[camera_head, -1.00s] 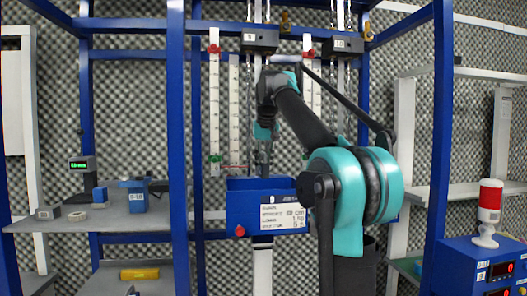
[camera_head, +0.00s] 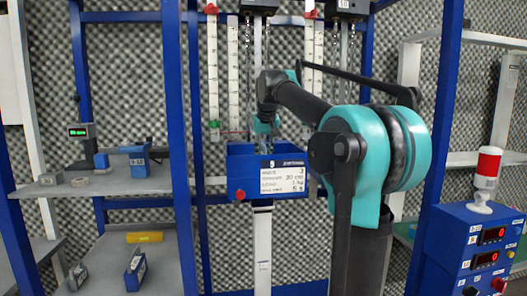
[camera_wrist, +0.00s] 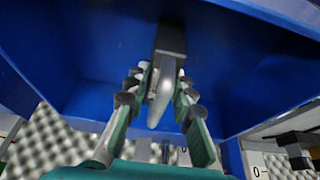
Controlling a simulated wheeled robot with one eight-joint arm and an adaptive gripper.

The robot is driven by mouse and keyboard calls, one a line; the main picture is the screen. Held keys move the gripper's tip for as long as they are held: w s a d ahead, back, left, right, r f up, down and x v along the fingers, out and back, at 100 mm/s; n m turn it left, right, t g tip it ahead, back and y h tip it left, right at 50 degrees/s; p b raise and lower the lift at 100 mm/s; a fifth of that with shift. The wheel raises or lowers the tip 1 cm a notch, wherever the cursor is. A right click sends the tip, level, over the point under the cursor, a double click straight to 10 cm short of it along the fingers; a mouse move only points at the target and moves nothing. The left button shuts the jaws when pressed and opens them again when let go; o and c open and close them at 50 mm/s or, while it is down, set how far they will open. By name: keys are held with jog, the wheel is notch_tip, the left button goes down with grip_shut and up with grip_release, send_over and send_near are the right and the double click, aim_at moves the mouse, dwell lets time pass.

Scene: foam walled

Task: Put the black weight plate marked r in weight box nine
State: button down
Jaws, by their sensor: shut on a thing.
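Weight box nine is the blue open box (camera_head: 238,172) with a 9 and a white label on its front, hanging mid-view. My gripper (camera_head: 266,148) reaches down into its top opening, its fingertips hidden behind the front wall. In the wrist view, my gripper (camera_wrist: 160,92) is shut on a narrow dark and grey piece, the weight plate (camera_wrist: 163,85), seen almost edge-on. No r mark can be read on it. Blue inner walls of the box (camera_wrist: 90,60) surround the fingers. I cannot tell whether the plate touches the box floor.
Chains and rods hang above the box from a black block marked 9 (camera_head: 258,6). Blue frame posts (camera_head: 176,120) stand on both sides. A blue control cabinet (camera_head: 470,240) stands at right.

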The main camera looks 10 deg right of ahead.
jog(key=c, duration=1.3)
grip_release()
jog(key=v, duration=1.2)
